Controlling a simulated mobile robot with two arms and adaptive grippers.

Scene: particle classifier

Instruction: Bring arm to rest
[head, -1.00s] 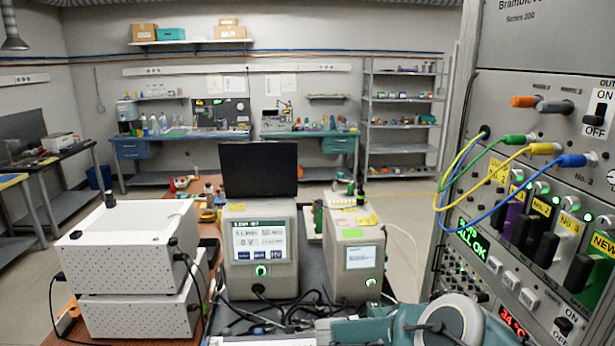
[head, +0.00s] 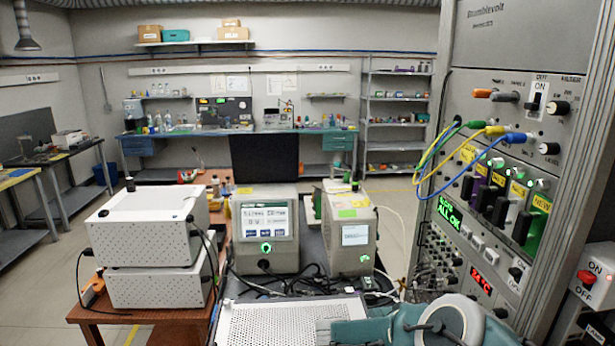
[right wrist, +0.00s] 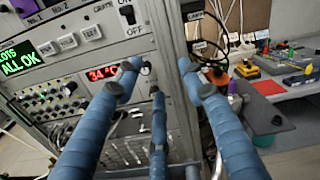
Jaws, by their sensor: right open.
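The blue-grey fingers of my right gripper (right wrist: 157,82) are spread apart and empty in the right wrist view. They point at the front of the grey instrument rack (right wrist: 175,85), below its ON/OFF switch; whether they touch it I cannot tell. In the head view, part of my teal right arm (head: 395,328) lies along the bottom edge, and its gripper does not show there. The rack (head: 500,60) stands on the right with a green ALL OK display (head: 448,216). Green, yellow and blue cables (head: 447,168) are plugged into it. My left gripper is not in view.
White boxes (head: 150,240) are stacked on a brown table at left. Two beige instruments (head: 266,250) stand mid-bench, with loose black cables and a perforated plate (head: 280,325) before them. Floor at left is clear.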

